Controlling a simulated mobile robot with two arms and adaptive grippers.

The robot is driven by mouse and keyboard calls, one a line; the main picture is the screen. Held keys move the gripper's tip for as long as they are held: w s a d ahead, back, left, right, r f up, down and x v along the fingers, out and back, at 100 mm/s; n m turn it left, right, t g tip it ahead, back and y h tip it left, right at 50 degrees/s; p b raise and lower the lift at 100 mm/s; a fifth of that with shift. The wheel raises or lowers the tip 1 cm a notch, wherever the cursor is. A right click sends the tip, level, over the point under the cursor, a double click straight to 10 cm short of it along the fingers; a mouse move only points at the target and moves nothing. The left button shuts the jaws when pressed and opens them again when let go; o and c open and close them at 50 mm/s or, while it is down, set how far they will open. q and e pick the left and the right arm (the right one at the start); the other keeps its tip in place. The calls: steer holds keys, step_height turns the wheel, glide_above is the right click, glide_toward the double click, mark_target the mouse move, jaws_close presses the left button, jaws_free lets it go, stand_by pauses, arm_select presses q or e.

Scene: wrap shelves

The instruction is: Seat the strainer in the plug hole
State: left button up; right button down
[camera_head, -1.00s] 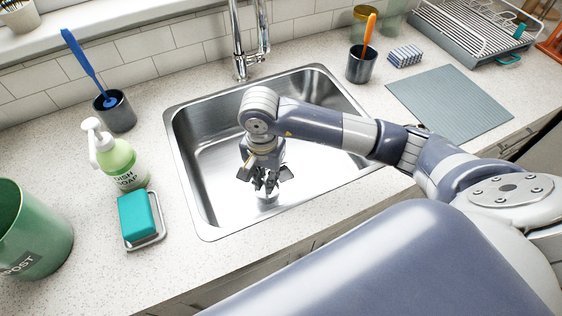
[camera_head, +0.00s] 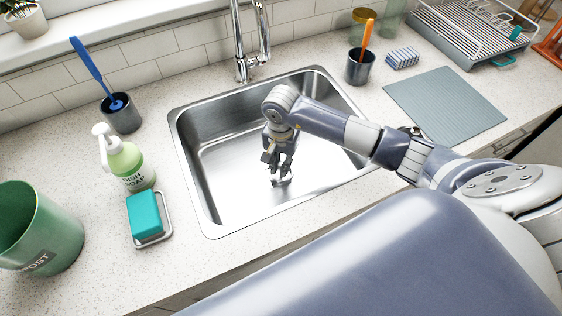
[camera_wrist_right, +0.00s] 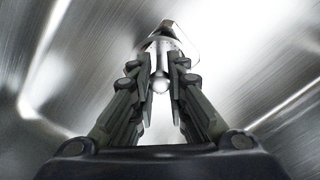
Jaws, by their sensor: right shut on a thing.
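The sink (camera_head: 188,150) is a steel basin in the middle of the head view. My right gripper (camera_head: 280,172) points down inside it. In the right wrist view the fingers (camera_wrist_right: 160,88) are shut on the small round knob of the strainer (camera_wrist_right: 160,84), a shiny metal piece. In the head view the strainer (camera_head: 281,180) shows only as a small bright patch under the fingertips. I cannot tell whether it touches the basin floor. The plug hole is not clearly visible; the gripper and strainer may cover it. My left gripper is not in view.
The faucet (camera_head: 240,45) stands behind the sink. Left of it are a brush cup (camera_head: 121,113), a soap bottle (camera_head: 127,165), a sponge (camera_head: 145,214) and a compost bin (camera_head: 40,230). Right are a dark cup (camera_head: 360,67) and a grey mat (camera_head: 445,105).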

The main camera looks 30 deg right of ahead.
mark_target(281, 163)
steer(key=shift+f, duration=0.1)
steer(key=shift+f, duration=0.15)
steer(key=c, duration=1.6)
jaws_free()
steer(key=shift+r, duration=0.3)
step_height(281, 163, up, 12)
steer(key=b, duration=0.2)
steer(key=shift+b, duration=0.4)
